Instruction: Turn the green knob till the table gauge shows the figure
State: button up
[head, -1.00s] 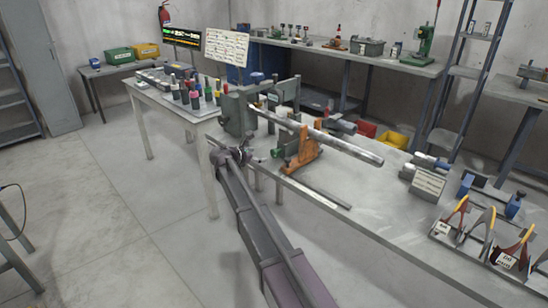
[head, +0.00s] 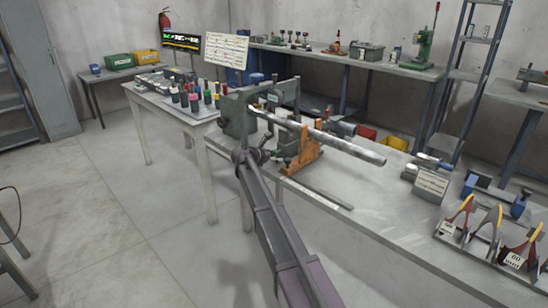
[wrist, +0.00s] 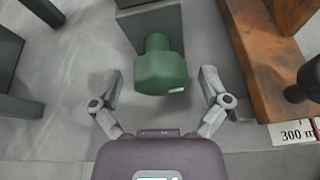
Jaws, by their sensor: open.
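The green knob (wrist: 162,72) shows in the wrist view, faceted, with a small white mark on its lower right. It projects from a grey plate (wrist: 152,22). My gripper (wrist: 160,82) is open, with one finger on each side of the knob and a visible gap at both sides. In the head view my gripper (head: 252,157) is at the bench's near edge, beside the grey auger stand (head: 237,115). I cannot tell which thing is the table gauge, and no figure is readable.
A long metal bar (head: 340,145) lies across an orange support (head: 304,150) on the bench (head: 375,205). In the wrist view a brown block (wrist: 262,60) and a label reading "300 m" (wrist: 296,133) are right of my gripper. A lit screen (head: 181,41) stands behind.

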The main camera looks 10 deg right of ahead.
jog(key=c, duration=1.1)
jog(key=shift+c, duration=0.2)
jog(key=shift+s+m, duration=0.1)
jog(key=shift+m, duration=0.2)
jog(key=m+t+y+b, duration=0.1)
jog(key=m+t, duration=0.1)
jog(key=shift+d+m, duration=0.1)
jog(key=shift+m, duration=0.3)
jog(key=shift+m+t+y+b, duration=0.6)
jog(key=shift+m+t, duration=0.4)
jog(key=shift+m, duration=0.7)
jog(key=shift+r, duration=0.1)
jog(key=o, duration=1.1)
